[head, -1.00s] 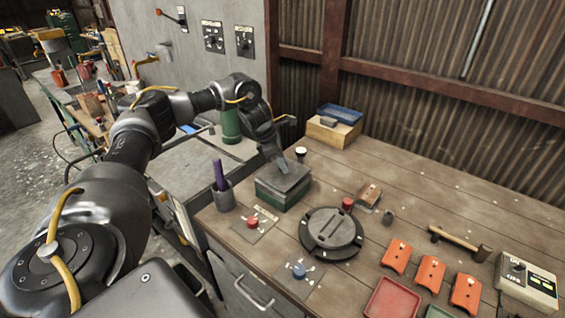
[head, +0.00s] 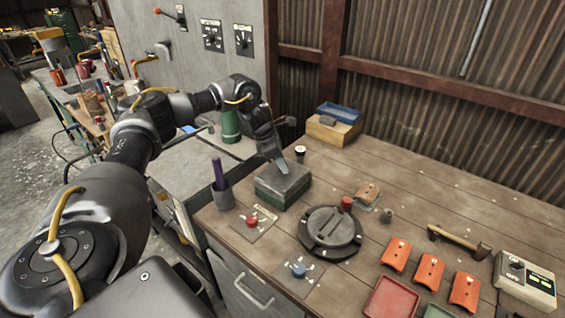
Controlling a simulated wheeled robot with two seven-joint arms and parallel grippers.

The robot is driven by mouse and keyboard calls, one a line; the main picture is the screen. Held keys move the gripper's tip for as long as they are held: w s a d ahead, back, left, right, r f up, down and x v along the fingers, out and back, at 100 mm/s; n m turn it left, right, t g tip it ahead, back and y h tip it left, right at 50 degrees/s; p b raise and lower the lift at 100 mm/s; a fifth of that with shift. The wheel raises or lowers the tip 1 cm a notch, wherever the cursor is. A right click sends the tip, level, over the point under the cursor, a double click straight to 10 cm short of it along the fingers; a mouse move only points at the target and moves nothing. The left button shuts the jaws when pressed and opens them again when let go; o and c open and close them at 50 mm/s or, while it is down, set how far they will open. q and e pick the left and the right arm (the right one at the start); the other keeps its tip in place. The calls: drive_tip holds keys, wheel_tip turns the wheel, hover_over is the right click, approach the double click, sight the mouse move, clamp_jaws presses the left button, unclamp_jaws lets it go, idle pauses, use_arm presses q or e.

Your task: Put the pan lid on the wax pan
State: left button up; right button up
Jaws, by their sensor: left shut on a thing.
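The wax pan (head: 284,199) is a dark green box near the left end of the wooden bench. The grey pan lid (head: 293,181) lies over its top and looks about level and lined up with it. I cannot tell whether a thin gap is left between them. My left gripper (head: 281,165) reaches down from the upper left and is shut on the lid at its top middle. The fingers hide the grasped part. My right gripper is not in view.
A grey cup with a purple stick (head: 221,190) stands left of the pan, and a small black-and-white pot (head: 300,153) behind it. A red button (head: 252,220) is in front. A round dark dial (head: 331,228) lies to the right.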

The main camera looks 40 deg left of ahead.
use_arm(q)
drive_tip(key=shift+f, duration=0.4)
idle(0.7)
drive_tip(key=o, duration=0.7)
drive_tip(key=o, duration=0.5)
drive_tip(key=shift+o, duration=0.2)
drive_tip(key=shift+s+a+r+b, duration=0.1)
drive_tip(key=shift+a+r+b, duration=0.05)
drive_tip(key=shift+r+b, duration=0.2)
drive_tip(key=v, duration=1)
drive_tip(key=shift+b, duration=0.45)
